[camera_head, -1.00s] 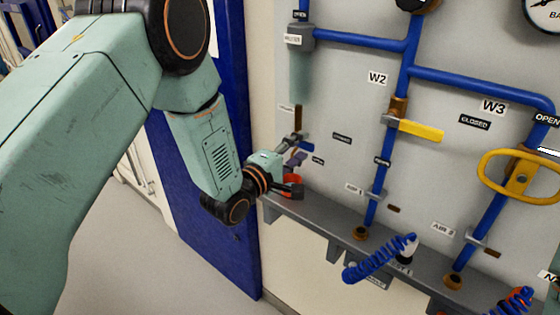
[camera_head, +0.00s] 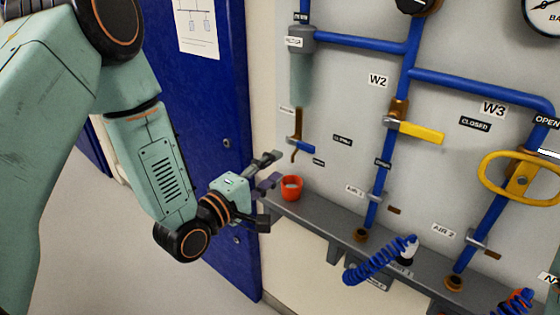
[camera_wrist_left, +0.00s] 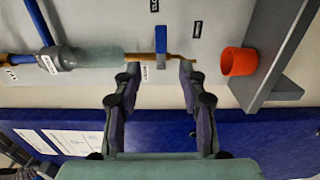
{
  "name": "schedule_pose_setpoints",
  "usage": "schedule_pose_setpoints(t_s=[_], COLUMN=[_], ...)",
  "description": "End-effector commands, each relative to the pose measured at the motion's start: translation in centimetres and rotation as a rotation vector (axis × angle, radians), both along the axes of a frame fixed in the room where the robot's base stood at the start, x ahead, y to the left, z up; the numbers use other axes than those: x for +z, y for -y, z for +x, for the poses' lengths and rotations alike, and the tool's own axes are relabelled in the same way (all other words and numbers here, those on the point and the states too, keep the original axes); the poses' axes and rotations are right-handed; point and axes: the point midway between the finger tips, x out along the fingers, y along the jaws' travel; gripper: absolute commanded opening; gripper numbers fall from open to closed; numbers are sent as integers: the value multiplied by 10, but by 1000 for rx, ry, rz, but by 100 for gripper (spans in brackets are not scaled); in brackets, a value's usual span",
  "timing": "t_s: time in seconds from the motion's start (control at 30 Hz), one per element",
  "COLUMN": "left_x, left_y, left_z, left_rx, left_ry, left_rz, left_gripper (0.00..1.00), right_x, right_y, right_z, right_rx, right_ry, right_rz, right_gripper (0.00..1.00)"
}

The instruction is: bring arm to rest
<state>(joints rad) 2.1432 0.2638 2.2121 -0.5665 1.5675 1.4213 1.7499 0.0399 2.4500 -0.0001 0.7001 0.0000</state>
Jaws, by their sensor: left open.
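My left gripper (camera_head: 268,188) is open and empty in the head view, in front of the blue door and just left of the grey shelf. In the left wrist view its two fingers (camera_wrist_left: 158,75) are spread apart, with nothing between them. A red cup (camera_head: 291,188) stands on the left end of the shelf, just right of the fingertips and apart from them as far as I can tell. The cup also shows in the wrist view (camera_wrist_left: 238,62), right of the fingers. My right gripper is not in view.
The wall panel carries blue pipes (camera_head: 360,41), a yellow lever (camera_head: 420,132) and a yellow handwheel (camera_head: 522,180). A blue coiled hose (camera_head: 380,259) hangs at the grey shelf (camera_head: 325,217). The blue door (camera_head: 205,110) is behind my arm. Floor at lower left is clear.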

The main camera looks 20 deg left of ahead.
Motion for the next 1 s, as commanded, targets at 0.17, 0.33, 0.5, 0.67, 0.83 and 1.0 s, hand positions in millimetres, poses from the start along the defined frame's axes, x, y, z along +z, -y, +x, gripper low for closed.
schedule_pose_setpoints(t_s=[0.17, 0.33, 0.5, 0.67, 0.83, 1.0], left_x=[0, -22, -84, -173, -256, -324], left_y=[0, -3, -12, -20, -26, -33], left_z=[0, -1, -24, -78, -155, -244], left_rx=[0, 5, -35, -192, -433, -704], left_ry=[7, -16, -161, -362, -562, -752], left_rz=[20, 251, 637, 970, 1210, 1336], left_gripper=[42, 42, 42, 42, 42, 42], right_x=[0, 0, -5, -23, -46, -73], right_y=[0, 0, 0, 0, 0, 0], right_z=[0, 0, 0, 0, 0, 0], right_rx=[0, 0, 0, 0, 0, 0], right_ry=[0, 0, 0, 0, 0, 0], right_rz=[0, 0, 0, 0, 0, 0], right_gripper=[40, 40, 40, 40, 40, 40])
